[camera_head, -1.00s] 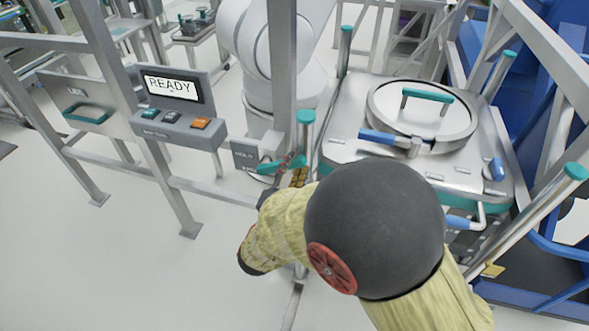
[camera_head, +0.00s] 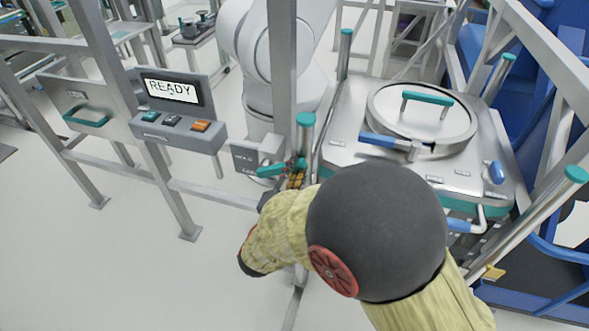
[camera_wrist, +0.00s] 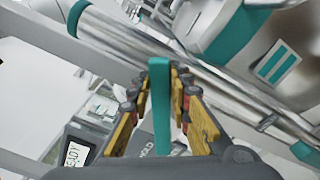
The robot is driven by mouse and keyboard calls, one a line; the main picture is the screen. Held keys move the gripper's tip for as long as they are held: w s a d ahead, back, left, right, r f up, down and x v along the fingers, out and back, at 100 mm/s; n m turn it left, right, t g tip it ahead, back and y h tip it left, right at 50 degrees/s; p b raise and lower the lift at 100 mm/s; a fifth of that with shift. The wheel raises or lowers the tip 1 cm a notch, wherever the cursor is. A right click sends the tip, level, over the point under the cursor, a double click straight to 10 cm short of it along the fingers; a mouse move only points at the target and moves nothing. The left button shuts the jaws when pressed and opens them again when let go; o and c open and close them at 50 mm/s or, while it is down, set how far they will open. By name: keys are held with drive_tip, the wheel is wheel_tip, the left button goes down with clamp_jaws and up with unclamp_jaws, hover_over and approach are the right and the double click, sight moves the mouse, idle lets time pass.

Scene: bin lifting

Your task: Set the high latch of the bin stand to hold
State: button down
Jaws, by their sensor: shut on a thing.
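The latch is a teal lever (camera_head: 270,170) at a grey plate (camera_head: 245,157) on the frame, left of a teal-capped post (camera_head: 305,140). The plate's lettering is partly covered and small. The lever lies nearly level in the head view. My gripper (camera_head: 297,171) is at its right part, half hidden by my wrist. In the wrist view the teal lever (camera_wrist: 160,110) stands between the yellow-padded fingers of my gripper (camera_wrist: 165,85), which is shut on it. The word HOLD shows beside the lever in the wrist view, partly covered.
A console (camera_head: 178,110) reading READY stands left of the latch. The bin (camera_head: 350,150) with a round lid (camera_head: 425,110) is to the right, among metal posts. An upright frame bar (camera_head: 282,70) rises close behind the latch. The floor at left is clear.

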drive_tip(key=shift+f, duration=0.1)
idle(0.6)
wheel_tip(320, 180, down, 6)
drive_tip(key=d+m, duration=0.1)
drive_tip(key=m, duration=0.5)
drive_tip(key=shift+s+d+f, duration=0.25)
drive_tip(key=shift+s+d, duration=0.1)
drive_tip(key=c, duration=1.7)
unclamp_jaws()
drive_tip(key=shift+o, duration=0.3)
drive_tip(key=v, duration=1.2)
drive_tip(key=shift+m, duration=0.3)
